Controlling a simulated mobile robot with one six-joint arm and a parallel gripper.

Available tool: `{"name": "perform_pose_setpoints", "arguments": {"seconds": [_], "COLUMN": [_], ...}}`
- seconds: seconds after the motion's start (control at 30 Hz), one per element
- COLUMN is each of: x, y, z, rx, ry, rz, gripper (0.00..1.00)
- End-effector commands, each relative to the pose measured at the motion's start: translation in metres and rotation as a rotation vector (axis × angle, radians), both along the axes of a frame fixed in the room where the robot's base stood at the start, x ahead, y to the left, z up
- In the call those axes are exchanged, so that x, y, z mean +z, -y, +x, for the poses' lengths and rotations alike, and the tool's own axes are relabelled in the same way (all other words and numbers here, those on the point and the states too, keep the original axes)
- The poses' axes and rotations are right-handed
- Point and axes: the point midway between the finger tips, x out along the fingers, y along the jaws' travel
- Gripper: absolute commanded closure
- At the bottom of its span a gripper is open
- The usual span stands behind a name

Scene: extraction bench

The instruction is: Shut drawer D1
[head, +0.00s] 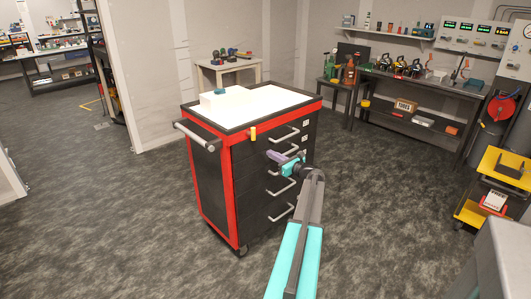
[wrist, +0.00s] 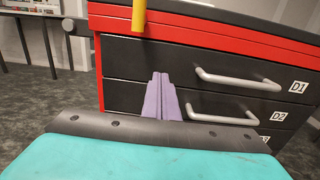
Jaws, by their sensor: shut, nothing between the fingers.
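Drawer D1 (wrist: 190,66) is the top dark drawer of the red and black cart (head: 220,180), with a grey bar handle (wrist: 238,80) and a D1 label. Its front looks roughly level with drawer D2 (wrist: 130,97) below; I cannot tell whether a small gap is left. In the head view, D1 (head: 268,137) sits just under the red rim. My gripper (head: 273,156) is in front of the upper drawers, left of the handles. Its purple fingers (wrist: 161,80) are together and empty, pointing at the drawer fronts. I cannot tell whether they touch.
A yellow object (head: 253,133) hangs at the cart's top edge, just above my fingers in the wrist view. A white box (head: 225,101) stands on the cart top. A yellow trolley (head: 500,170) is at the right. Open floor surrounds the cart.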

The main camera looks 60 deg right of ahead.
Motion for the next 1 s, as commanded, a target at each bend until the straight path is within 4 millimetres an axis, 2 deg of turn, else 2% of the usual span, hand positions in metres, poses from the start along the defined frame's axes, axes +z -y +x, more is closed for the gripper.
{"name": "perform_pose_setpoints", "arguments": {"seconds": [0.03, 0.2, 0.4, 1.0], "x": [-0.001, -0.001, -0.001, -0.001], "y": [-0.005, -0.013, -0.018, -0.019], "z": [-0.009, -0.031, -0.047, -0.049], "rx": [-0.001, 0.001, 0.003, 0.005], "ry": [0.000, 0.000, 0.000, -0.001], "rz": [0.000, 0.001, 0.001, 0.001], "gripper": [1.00, 1.00, 1.00, 1.00]}}
